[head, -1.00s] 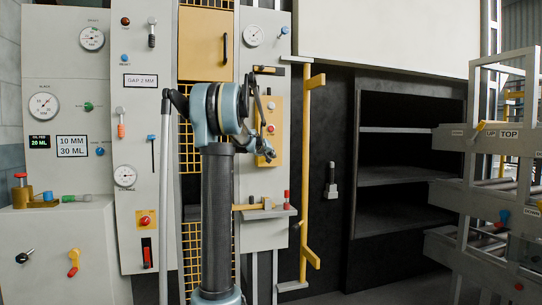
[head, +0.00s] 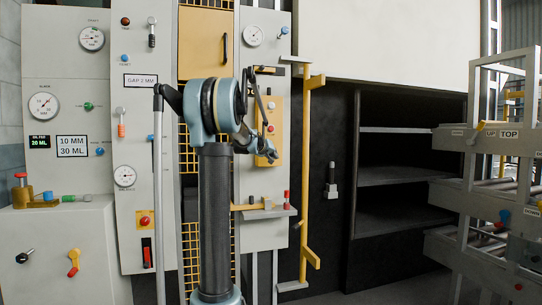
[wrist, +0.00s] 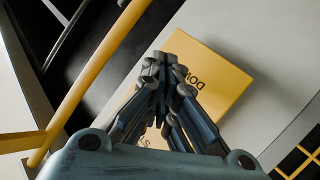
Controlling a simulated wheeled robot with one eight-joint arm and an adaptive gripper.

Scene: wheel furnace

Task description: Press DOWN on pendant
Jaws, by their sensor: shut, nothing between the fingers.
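The pendant is a yellow box (head: 277,112) on the grey panel, right of my arm in the head view. A red button shows on its front. In the wrist view, the yellow face (wrist: 222,82) lies beyond my fingers, with part of a label reading "DO" beside the fingertips. My gripper (wrist: 168,74) is shut and empty, pointing at this face. The fingers hide much of the face, including any button under them. I cannot tell whether the tips touch it. In the head view my gripper (head: 271,156) is in front of the box's lower part.
A yellow vertical rail (head: 305,180) stands just right of the pendant. A small shelf (head: 265,212) with a yellow tool juts out below it. Dark shelving (head: 400,175) and a white rack (head: 468,190) stand further right.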

